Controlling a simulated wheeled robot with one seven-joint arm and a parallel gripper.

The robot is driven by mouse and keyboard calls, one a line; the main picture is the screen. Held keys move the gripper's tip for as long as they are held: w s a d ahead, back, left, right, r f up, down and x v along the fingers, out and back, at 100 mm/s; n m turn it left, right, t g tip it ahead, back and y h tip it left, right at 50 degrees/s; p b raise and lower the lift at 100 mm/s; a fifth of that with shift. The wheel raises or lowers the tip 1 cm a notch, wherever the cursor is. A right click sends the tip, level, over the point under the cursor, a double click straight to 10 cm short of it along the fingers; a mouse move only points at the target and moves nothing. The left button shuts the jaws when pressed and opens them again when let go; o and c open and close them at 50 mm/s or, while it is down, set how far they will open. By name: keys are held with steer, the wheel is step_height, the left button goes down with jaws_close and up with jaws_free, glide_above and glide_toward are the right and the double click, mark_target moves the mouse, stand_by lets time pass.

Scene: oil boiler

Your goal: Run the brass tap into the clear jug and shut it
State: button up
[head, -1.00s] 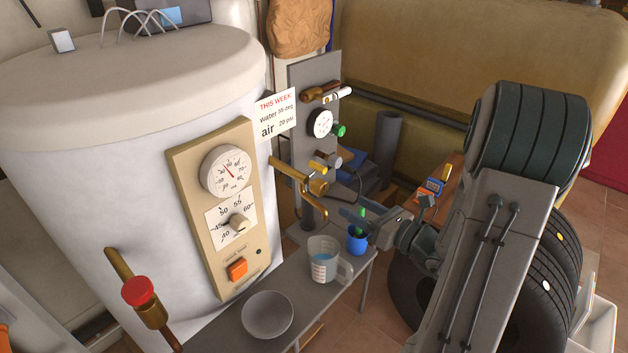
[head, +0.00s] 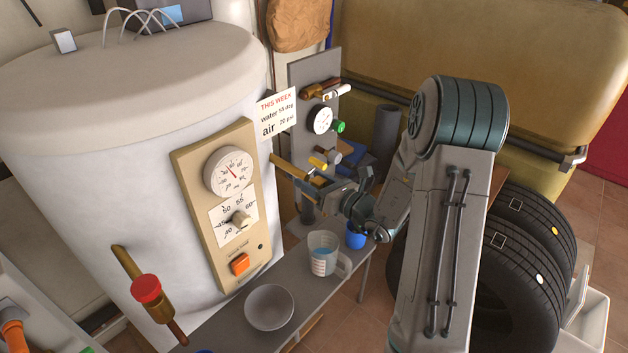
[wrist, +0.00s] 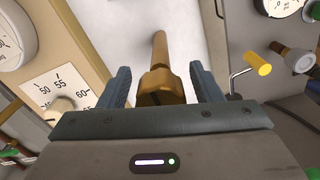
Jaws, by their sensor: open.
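The brass tap (head: 288,168) sticks out from the white tank's side, its outer end largely hidden by my gripper in the head view. My gripper (head: 316,188) is open at the tap. In the wrist view its two blue-grey fingers (wrist: 158,86) stand on either side of the tap's brass body (wrist: 160,50), with gaps showing. Whether the tap's handle is turned cannot be told. The clear jug (head: 323,262) stands upright on the grey bench below, with bluish liquid in it and its handle to the right.
A white bowl (head: 270,307) and a blue cup (head: 355,238) stand on the bench (head: 225,325). A grey panel (head: 300,85) with a gauge and a yellow-tipped lever (wrist: 258,65) is close to the right. A red-knobbed valve (head: 146,290) is at lower left.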

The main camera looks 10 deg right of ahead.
steer(key=c, duration=1)
steer(key=b, duration=0.1)
steer(key=n+b, duration=0.1)
steer(key=b, duration=0.1)
steer(key=shift+f+n, duration=0.25)
steer(key=shift+n, duration=0.05)
steer(key=shift+r+n+b, duration=0.25)
steer(key=shift+n+b, duration=0.25)
steer(key=shift+b, duration=0.2)
steer(key=o, duration=1)
steer(key=b+v, duration=0.2)
steer(key=v, duration=1.1)
steer(key=shift+s+d+b, duration=0.25)
steer(key=shift+s+b, duration=0.05)
steer(key=shift+s, duration=0.05)
